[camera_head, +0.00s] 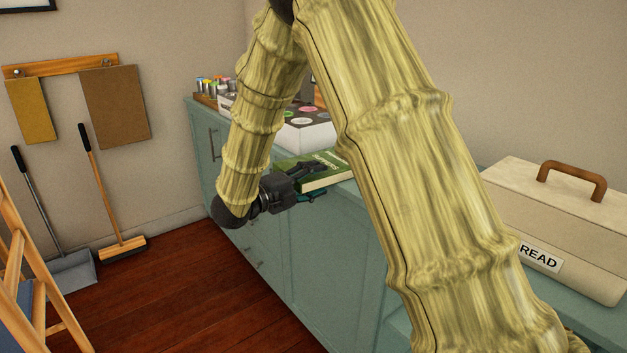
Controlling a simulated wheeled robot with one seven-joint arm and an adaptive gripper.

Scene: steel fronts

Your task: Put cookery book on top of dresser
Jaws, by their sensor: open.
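A green cookery book (332,161) lies flat at the front edge of the top of a long teal cabinet (338,235), partly hidden by my arm. This cabinet, with doors and drawers, may be the dresser; I cannot tell for sure. My gripper (315,183) is at the book's near left side and is open. One dark finger shows over the book's cover and the other shows lower, by the cabinet edge. I cannot tell whether the fingers touch the book.
A white box with round coloured tops (305,132) and a rack of small jars (207,88) stand behind the book. A cream bread box (560,225) stands at the right. A wooden ladder (30,265), broom (122,248) and dustpan (75,270) are at the left.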

